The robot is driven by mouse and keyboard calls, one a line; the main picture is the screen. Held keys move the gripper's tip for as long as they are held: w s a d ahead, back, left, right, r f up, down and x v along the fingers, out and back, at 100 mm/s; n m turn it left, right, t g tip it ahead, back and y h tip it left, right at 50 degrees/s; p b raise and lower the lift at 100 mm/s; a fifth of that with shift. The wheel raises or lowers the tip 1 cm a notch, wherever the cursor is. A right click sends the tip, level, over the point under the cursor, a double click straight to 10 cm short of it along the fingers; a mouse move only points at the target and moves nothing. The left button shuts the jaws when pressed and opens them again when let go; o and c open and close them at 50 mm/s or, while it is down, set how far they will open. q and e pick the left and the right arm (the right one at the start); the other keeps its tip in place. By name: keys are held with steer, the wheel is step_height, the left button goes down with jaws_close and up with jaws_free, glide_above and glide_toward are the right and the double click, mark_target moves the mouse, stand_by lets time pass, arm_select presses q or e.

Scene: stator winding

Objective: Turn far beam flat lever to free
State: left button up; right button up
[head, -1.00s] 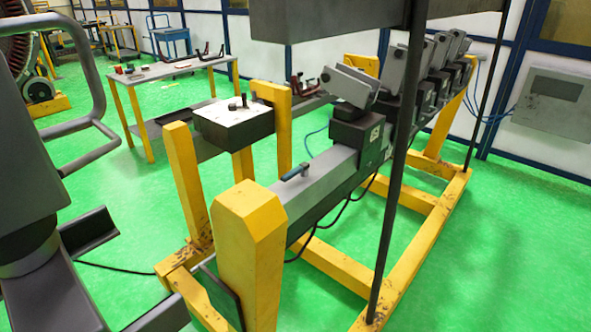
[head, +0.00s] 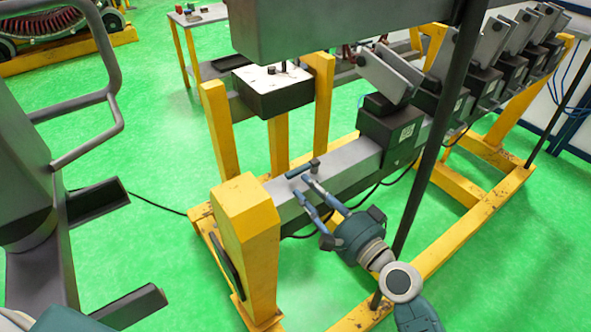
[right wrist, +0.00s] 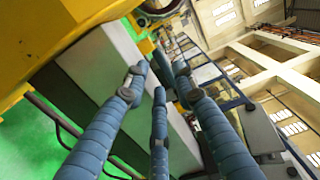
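The yellow post (head: 247,235) stands left of the lever. Dark blocks with tilted grey plates (head: 388,85) line the beam farther back. A thin dark upright bar (head: 432,150) stands right of my gripper. A white-topped box (head: 272,82) stands behind the beam.

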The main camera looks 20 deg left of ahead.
mark_target(295, 175)
steer(key=x, duration=0.6)
steer(key=shift+w+a, duration=0.25)
steer(key=shift+w, duration=0.05)
jaws_close()
